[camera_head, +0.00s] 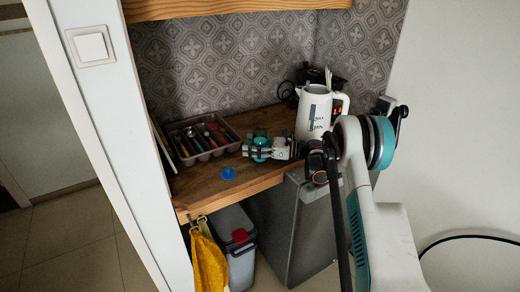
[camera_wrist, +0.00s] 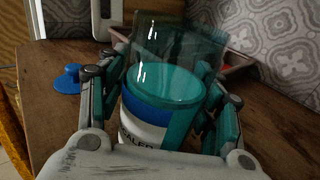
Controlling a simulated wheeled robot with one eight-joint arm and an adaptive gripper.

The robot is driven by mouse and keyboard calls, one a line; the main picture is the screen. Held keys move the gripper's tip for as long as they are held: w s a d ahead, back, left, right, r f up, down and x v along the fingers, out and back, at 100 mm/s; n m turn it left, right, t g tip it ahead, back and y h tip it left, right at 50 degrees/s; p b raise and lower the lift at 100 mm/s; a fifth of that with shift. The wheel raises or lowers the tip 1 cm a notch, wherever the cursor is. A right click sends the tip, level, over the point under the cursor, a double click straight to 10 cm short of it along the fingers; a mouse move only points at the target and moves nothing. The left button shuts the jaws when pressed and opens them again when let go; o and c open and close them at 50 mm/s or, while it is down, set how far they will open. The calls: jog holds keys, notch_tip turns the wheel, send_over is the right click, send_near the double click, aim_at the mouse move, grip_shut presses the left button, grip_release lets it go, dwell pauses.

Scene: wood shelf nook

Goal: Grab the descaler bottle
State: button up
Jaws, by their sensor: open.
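The descaler bottle (camera_wrist: 145,125) is see-through teal, with a blue and white label on which part of its name shows. In the wrist view it stands between the two fingers of my gripper (camera_wrist: 162,70). The fingers are open, one on each side of it; I cannot tell whether either touches it. In the head view the bottle (camera_head: 261,147) is a small teal shape partly hidden by my gripper (camera_head: 264,143), low over the wooden counter (camera_head: 225,190).
A cutlery tray (camera_head: 184,153) lies to the left and a white kettle (camera_head: 312,110) stands to the right. A blue disc-like piece (camera_head: 228,173) lies near the counter's front edge. A yellow cloth (camera_head: 208,262) hangs below, beside a grey bin (camera_head: 239,258).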

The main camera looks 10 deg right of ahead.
jog(key=shift+w+a, duration=0.15)
jog(key=shift+a, duration=0.1)
jog(key=c, duration=1.4)
grip_shut()
